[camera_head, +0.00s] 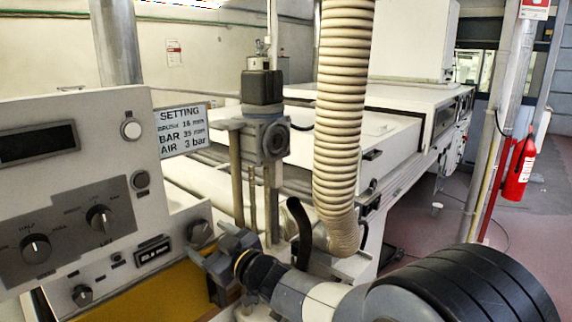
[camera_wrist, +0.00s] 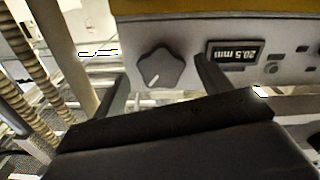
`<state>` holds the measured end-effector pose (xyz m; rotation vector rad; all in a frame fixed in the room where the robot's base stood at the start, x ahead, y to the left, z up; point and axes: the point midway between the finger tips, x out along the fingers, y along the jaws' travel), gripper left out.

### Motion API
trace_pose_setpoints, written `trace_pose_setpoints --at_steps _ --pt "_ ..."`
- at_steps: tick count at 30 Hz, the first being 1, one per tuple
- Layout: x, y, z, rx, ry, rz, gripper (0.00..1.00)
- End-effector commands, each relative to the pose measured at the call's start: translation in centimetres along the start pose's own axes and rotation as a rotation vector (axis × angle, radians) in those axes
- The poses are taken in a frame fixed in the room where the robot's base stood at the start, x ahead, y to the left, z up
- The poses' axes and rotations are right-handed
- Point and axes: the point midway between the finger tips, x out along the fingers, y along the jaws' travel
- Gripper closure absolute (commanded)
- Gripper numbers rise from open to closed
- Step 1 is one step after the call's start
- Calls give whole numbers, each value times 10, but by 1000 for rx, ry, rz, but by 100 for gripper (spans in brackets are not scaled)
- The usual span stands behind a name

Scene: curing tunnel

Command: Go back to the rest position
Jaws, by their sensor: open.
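My gripper (camera_head: 207,242) is at the lower front of the control panel (camera_head: 62,175), at the end of my arm coming from the lower right. Its jaws are open. In the wrist view its two dark fingers (camera_wrist: 161,68) stand apart, one on each side of a dark lobed knob (camera_wrist: 158,70). The knob shows between the fingers and I cannot tell whether they touch it. In the head view this knob (camera_head: 200,233) is just above the fingers. A small display (camera_wrist: 237,53) beside it reads 20.5 mm, upside down in the wrist view.
A setting sign (camera_head: 182,130) reads brush 16 mm, bar 35 mm, air 3 bar. A ribbed hose (camera_head: 343,120) hangs behind my arm. A regulator post (camera_head: 262,135) stands behind the gripper. A red extinguisher (camera_head: 519,168) hangs at right, with open floor (camera_head: 545,210) beyond.

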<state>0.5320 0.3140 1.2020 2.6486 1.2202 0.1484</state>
Motion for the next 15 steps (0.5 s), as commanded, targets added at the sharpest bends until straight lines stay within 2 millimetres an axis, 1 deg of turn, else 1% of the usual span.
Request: trace_pose_setpoints --at_steps 1,12,14,15 --pt "-9 0 1 -2 1 2 27" --pt "-73 0 1 -2 1 3 27" --pt "-83 0 1 -2 1 2 27" --pt "-84 -1 1 0 0 -1 27"
